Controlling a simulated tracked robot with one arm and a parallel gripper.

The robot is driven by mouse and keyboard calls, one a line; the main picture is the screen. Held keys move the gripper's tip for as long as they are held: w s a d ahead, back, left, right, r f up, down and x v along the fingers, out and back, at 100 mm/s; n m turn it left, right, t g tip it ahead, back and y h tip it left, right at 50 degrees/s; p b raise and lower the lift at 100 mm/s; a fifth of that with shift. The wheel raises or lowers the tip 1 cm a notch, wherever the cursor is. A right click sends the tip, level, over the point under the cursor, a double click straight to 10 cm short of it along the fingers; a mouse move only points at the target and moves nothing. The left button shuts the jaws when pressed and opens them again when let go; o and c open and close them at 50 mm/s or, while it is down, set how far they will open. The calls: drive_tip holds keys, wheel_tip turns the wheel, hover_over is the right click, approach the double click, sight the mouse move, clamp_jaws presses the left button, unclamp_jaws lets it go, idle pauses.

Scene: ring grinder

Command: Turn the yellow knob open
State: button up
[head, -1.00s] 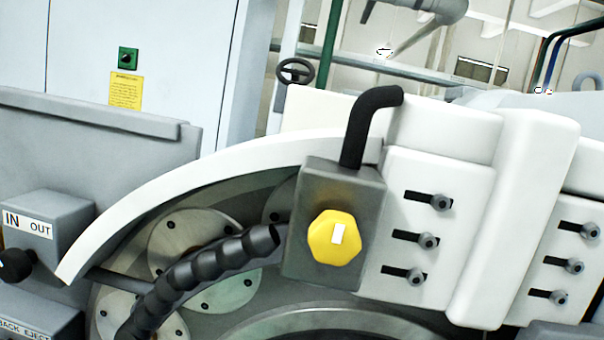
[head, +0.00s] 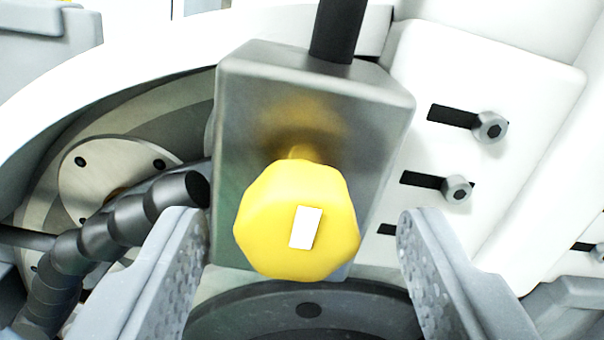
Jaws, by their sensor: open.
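The yellow knob (head: 270,225) is a faceted disc with a white rectangular mark (head: 306,228) right of its middle. It sits on a short yellow stem on the front of a grey metal box (head: 245,110). My gripper (head: 300,230) is open, with one grey finger to the left of the knob and one to the right. Clear gaps show on both sides, so neither finger touches the knob in this view. How far the fingertips are from the knob in depth, I cannot tell.
A black pipe (head: 338,28) rises from the box top. A ribbed black hose (head: 130,215) runs close to my left finger. A white panel with slotted bolts (head: 490,127) stands to the right. A dark ring (head: 250,315) lies below the box.

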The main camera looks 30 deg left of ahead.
drive_tip(key=shift+w+a+r, duration=0.1)
drive_tip(key=shift+w+a, duration=0.3)
drive_tip(key=shift+w, duration=0.2)
drive_tip(key=c, duration=1)
